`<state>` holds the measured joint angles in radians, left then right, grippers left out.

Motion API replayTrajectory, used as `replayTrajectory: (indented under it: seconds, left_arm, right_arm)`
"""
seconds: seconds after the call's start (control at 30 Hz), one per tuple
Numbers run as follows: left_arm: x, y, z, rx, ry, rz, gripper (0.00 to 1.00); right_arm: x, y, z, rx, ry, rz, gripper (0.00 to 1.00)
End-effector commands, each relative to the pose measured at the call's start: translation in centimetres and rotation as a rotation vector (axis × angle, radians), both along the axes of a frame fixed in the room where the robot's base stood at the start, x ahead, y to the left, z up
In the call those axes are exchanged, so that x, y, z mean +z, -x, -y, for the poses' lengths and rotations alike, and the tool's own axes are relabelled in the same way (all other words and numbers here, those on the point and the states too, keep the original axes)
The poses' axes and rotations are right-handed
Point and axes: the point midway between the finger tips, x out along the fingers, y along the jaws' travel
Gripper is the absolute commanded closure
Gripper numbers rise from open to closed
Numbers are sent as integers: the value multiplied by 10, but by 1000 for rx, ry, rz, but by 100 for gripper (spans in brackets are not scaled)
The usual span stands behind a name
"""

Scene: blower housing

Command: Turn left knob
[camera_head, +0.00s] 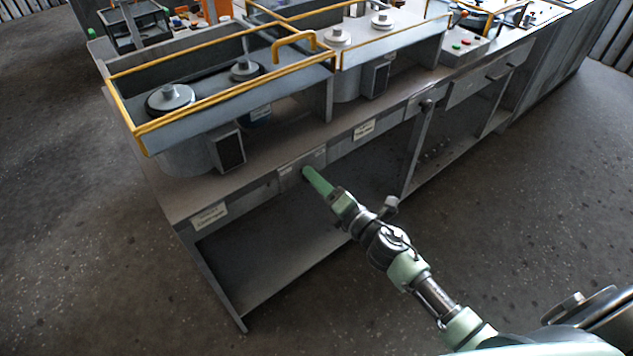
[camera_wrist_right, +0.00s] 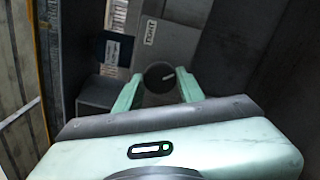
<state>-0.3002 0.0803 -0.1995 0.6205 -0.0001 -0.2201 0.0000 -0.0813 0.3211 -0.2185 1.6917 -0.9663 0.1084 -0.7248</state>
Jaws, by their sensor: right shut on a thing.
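The left knob (camera_wrist_right: 155,83) is dark and round with a short white mark pointing to the right in the wrist view. It sits on the front edge of the grey workbench (camera_head: 345,142). My right gripper (camera_head: 306,171) reaches the bench front from the lower right, and its pale green fingers hide the knob in the head view. In the right wrist view my right gripper (camera_wrist_right: 161,76) has one finger on each side of the knob and is shut on it. My left gripper is not in view.
Another dark knob (camera_head: 427,104) is on the bench front farther right. A grey housing with yellow rails (camera_head: 225,95) stands on the bench, with white labels (camera_head: 208,216) along the front. An open shelf (camera_head: 270,265) lies below. The floor in front is clear.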

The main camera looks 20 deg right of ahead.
Motion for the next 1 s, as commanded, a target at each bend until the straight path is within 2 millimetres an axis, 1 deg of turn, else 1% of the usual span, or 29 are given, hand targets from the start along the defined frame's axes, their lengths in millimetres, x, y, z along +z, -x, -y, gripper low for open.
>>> replayTrajectory:
  seconds: [0.03,0.2,0.63,0.67,0.7,0.73,1.0]
  left_arm:
    - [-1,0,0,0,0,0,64]
    - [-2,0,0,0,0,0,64]
    - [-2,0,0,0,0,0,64]
    - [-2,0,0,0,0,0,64]
    - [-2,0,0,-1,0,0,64]
    - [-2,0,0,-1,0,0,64]
    - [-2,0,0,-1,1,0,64]
  right_arm:
    - [-2,1,-1,2,15,2,100]
    - [-2,1,-1,2,40,10,100]
    - [-3,1,-1,2,45,11,100]
    - [-3,1,-1,2,45,11,53]
    - [-3,1,-1,2,45,12,42]
    - [-2,1,-1,2,45,12,40]
    - [-1,1,0,1,44,14,40]
